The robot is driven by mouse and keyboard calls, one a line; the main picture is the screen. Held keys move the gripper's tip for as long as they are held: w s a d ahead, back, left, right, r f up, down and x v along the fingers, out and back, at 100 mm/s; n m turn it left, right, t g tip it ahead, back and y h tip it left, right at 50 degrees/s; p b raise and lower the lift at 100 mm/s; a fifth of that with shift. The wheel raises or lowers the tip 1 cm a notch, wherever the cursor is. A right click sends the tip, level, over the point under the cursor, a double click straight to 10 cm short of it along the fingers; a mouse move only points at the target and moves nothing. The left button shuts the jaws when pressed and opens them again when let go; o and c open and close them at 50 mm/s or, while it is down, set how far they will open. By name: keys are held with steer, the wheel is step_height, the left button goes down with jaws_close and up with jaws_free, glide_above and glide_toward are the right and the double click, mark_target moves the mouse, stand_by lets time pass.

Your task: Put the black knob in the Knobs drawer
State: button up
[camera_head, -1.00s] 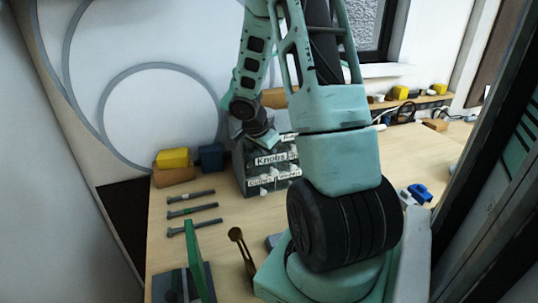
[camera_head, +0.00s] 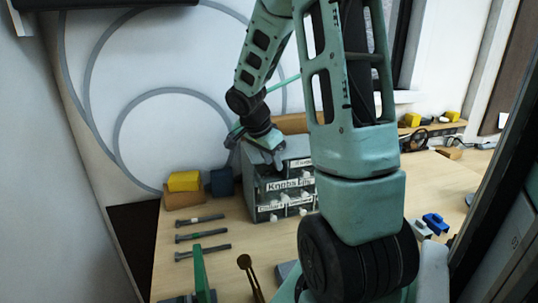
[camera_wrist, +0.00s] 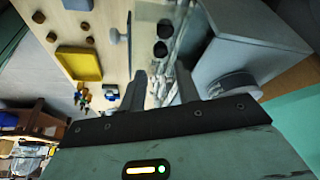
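The grey drawer cabinet (camera_head: 247,187) stands on the workbench, with a "Knobs" label (camera_head: 288,185) on its front above smaller labelled drawers. My gripper (camera_head: 268,158) is at the cabinet's top left, pointing down. In the wrist view my gripper (camera_wrist: 162,88) has its two fingers apart, with no knob visible between them. Two dark round pieces (camera_wrist: 161,49) lie beyond the fingertips in a narrow pale-edged space beside a grey box-like body (camera_wrist: 250,55); they look like black knobs. I cannot tell for sure that this space is the Knobs drawer.
Several bolt-like tools (camera_head: 203,235) lie on the bench left of the cabinet. A brown lever piece (camera_head: 248,272) lies in front. A blue part (camera_head: 435,223) is on the right.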

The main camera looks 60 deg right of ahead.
steer(key=shift+v, duration=1.55)
steer(key=w+a+f+n+t+y, duration=0.1)
steer(key=a+f+n+t+y, duration=0.15)
steer(key=a+n, duration=1.9)
steer(key=s+a+n, duration=0.2)
steer(key=s+a, duration=0.2)
steer(key=a, duration=0.3)
steer(key=s+a+n+g+y, duration=0.1)
steer(key=s+a+n, duration=0.2)
steer(key=s+a, duration=0.2)
steer(key=s+a+n+y, duration=0.1)
steer(key=s+a, duration=0.4)
steer(key=a, duration=0.6)
steer(key=shift+n, duration=0.85)
steer(key=shift+f, duration=0.15)
